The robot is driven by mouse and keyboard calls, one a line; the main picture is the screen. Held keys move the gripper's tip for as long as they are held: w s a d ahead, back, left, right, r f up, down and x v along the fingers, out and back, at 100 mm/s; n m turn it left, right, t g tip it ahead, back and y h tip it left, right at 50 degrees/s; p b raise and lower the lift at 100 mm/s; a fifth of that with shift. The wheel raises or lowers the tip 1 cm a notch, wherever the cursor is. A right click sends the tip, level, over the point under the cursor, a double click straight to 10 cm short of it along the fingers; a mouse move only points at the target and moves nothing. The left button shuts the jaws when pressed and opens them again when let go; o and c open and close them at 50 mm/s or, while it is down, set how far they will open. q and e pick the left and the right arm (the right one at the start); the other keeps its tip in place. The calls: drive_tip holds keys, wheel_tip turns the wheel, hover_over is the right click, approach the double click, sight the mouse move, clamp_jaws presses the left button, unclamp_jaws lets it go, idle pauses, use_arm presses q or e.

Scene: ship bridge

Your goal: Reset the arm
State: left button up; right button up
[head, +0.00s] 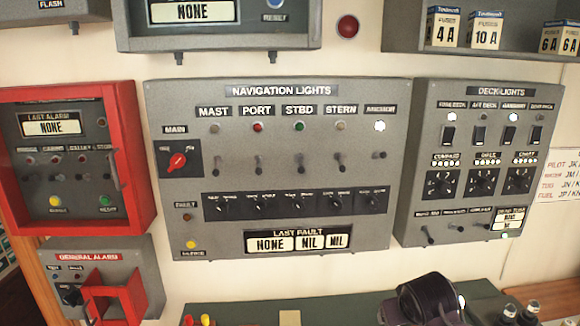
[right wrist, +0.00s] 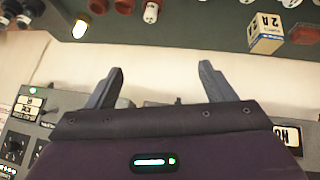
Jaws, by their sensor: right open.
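My right gripper (right wrist: 160,72) shows in the right wrist view, its two grey fingers spread wide apart with nothing between them. Its dark purple body fills the bottom of that view. In the head view, a dark rounded part of my right arm shows at the bottom right, in front of the wall panels and above the green counter; the fingers cannot be made out there. My left gripper is not in view.
The navigation lights panel (head: 290,185), deck lights panel (head: 465,205) and red alarm box (head: 122,160) are on the wall. A general alarm box (head: 140,262) with a red guard sits lower left. A green counter (head: 350,308) lies below. Fuse boxes (head: 487,30) stand on an upper right shelf.

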drive_tip(key=s+a+f+g+y, duration=0.15)
drive_tip(key=s+f, duration=0.25)
drive_tip(key=s, duration=0.4)
drive_tip(key=s+a+f+g, duration=0.15)
drive_tip(key=s+f, duration=0.25)
drive_tip(key=s, duration=0.5)
drive_tip(key=s+a+f+g+y, duration=0.15)
drive_tip(key=s+f, duration=0.25)
drive_tip(key=s, duration=0.4)
wheel_tip(320, 180, down, 35)
drive_tip(key=h+b, duration=0.1)
drive_tip(key=b, duration=0.7)
drive_tip(key=s+d+f+b, duration=0.1)
drive_tip(key=s+f+b, duration=0.2)
drive_tip(key=s+f, duration=0.7)
drive_tip(key=s+d+f+n+g+b, duration=0.1)
drive_tip(key=s+d+f+b, duration=0.1)
drive_tip(key=s+f, duration=0.9)
wheel_tip(320, 180, down, 6)
drive_tip(key=shift+d+r+b, duration=0.1)
drive_tip(key=shift+d+b, duration=0.2)
drive_tip(key=shift+b, duration=0.45)
